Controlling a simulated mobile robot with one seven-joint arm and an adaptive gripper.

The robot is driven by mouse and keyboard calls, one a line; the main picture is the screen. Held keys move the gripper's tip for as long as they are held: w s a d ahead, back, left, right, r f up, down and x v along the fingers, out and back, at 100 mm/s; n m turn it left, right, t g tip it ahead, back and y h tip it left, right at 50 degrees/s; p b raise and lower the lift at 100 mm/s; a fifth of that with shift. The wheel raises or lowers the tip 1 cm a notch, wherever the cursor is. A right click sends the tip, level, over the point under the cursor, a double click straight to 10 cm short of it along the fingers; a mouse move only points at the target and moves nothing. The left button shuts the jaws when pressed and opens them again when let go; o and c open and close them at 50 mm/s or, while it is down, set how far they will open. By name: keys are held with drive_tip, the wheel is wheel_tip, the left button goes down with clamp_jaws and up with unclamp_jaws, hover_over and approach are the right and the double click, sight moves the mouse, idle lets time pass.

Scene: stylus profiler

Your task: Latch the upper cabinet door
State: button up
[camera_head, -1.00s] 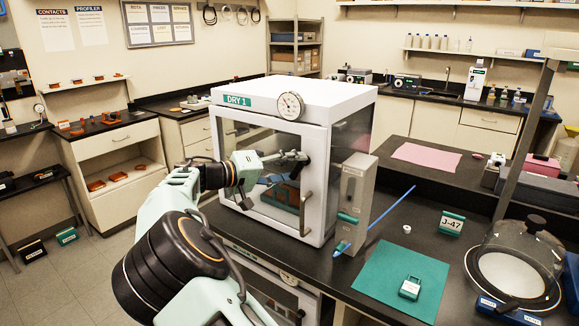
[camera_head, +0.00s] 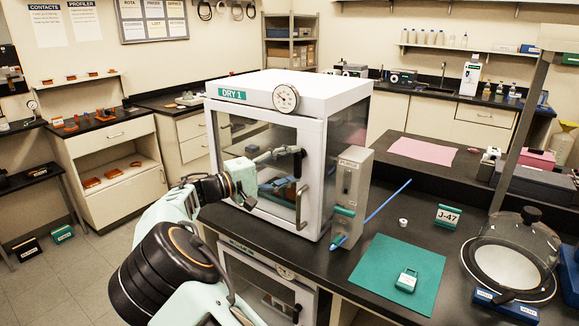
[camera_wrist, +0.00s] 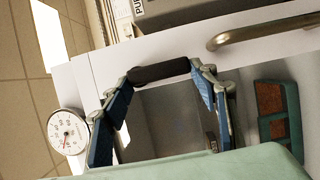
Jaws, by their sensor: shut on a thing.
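The upper cabinet (camera_head: 330,92), a white box labelled DRY 1, stands on the black bench. Its glass-fronted door (camera_head: 312,130) looks closed against the frame. A black latch lever (camera_head: 299,163) is on the door's right side, above a curved metal handle (camera_head: 300,205). My gripper (camera_head: 290,153) is at the lever, in front of the glass. In the wrist view, the black lever (camera_wrist: 160,72) spans between the tips of my gripper (camera_wrist: 160,76), which is shut on it. Whether the latch is engaged cannot be told.
A dial gauge (camera_head: 286,98) sits at the cabinet's top front edge. A grey panel box (camera_head: 353,185) stands just right of the cabinet, beside a blue rod (camera_head: 388,202). A green mat (camera_head: 375,285) lies to the right. A lower cabinet (camera_head: 255,285) is under the bench.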

idle(0.3)
drive_tip(key=o, duration=1.2)
drive_tip(key=shift+c, duration=0.2)
drive_tip(key=v, duration=1.2)
